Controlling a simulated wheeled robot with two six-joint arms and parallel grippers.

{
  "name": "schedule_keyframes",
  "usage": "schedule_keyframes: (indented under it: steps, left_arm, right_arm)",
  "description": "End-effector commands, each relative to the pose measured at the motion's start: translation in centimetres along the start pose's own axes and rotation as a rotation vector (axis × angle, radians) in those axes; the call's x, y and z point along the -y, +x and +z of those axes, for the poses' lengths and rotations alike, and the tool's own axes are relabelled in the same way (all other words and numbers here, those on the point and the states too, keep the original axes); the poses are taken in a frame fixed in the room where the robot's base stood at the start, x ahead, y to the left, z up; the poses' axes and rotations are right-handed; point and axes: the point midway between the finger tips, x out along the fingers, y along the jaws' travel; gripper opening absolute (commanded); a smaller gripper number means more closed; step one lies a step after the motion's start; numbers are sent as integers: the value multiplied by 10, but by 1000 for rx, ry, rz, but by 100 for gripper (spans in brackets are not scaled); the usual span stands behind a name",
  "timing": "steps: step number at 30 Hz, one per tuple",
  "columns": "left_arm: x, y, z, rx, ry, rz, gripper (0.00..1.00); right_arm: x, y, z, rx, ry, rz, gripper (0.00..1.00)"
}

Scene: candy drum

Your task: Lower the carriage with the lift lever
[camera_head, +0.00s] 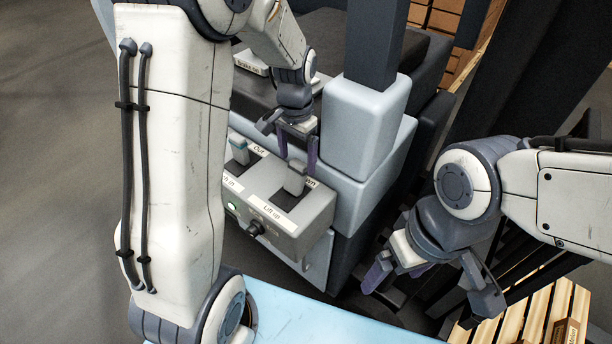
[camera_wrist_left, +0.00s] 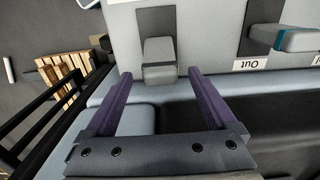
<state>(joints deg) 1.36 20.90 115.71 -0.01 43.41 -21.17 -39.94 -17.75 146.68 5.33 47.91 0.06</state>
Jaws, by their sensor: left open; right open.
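The lift lever (camera_head: 295,180) is a grey block handle in a dark slot on the control box (camera_head: 312,224), beside a "Lift up" label. My left gripper (camera_head: 298,158) is open above it, its two purple fingers pointing down toward the handle. In the left wrist view the lever (camera_wrist_left: 160,62) shows between and just beyond the open fingertips (camera_wrist_left: 158,74), with a gap on both sides. Whether a finger touches it cannot be told. My right gripper (camera_head: 427,292) is open and empty, right of the box. I cannot clearly pick out the carriage.
A second lever (camera_head: 239,150) with a teal band stands left of the lift lever, near an "Out" label; it also shows in the left wrist view (camera_wrist_left: 290,39). A knob (camera_head: 255,229) and green light (camera_head: 232,207) are on the box front. A wooden pallet (camera_head: 535,310) lies lower right.

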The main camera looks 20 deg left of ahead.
Motion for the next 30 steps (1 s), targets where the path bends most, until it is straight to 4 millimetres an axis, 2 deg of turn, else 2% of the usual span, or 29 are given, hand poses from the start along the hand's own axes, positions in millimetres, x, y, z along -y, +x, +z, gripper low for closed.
schedule_keyframes:
  steps: [6, 12, 16, 24, 29, 30]
  left_arm:
    - [0, 41, 1, 7, 0, 3, 90]
    - [-1, 67, 0, 3, 1, 1, 90]
    - [-1, 74, 0, 1, 2, 0, 90]
    - [-1, 76, -1, -1, 3, 0, 90]
    - [-2, 76, -1, -1, 3, 0, 29]
    - [-2, 76, -1, -1, 3, 0, 14]
  right_arm:
    - [1, -12, -1, 0, -2, 0, 90]
    - [1, -17, -1, 0, -3, 0, 90]
    - [1, -18, -1, 0, -3, 0, 90]
    - [1, -18, -1, 0, -3, 0, 90]
    - [1, -18, -1, 0, -3, 0, 90]
    - [1, -18, -1, 0, -3, 0, 90]
